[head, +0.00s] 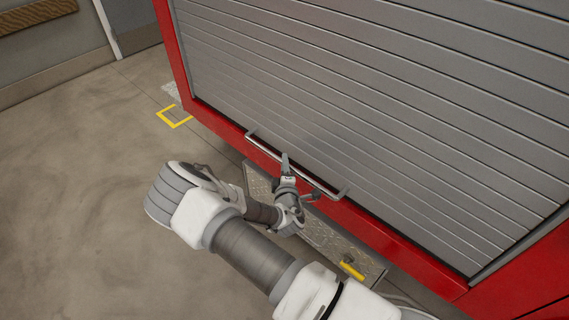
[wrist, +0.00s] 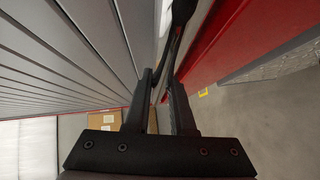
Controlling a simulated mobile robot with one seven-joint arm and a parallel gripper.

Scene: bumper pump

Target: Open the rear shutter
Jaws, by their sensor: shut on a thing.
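The rear shutter (head: 400,100) is a grey slatted roller door in a red frame. In the head view its slats cover the whole visible opening down to the lower red edge. A metal bar handle (head: 325,186) runs along the shutter's bottom. My gripper (head: 286,165) is at the middle of this bar and shut on it. In the wrist view the fingers (wrist: 168,95) close around the dark bar, with the shutter slats (wrist: 60,60) on the left and the red frame (wrist: 225,45) on the right.
A metal tread-plate step (head: 325,238) with a yellow piece (head: 351,270) juts out below the shutter. A yellow floor marking (head: 174,116) lies at the left. The concrete floor (head: 80,180) on the left is clear. Cardboard boxes (wrist: 100,121) show in the wrist view.

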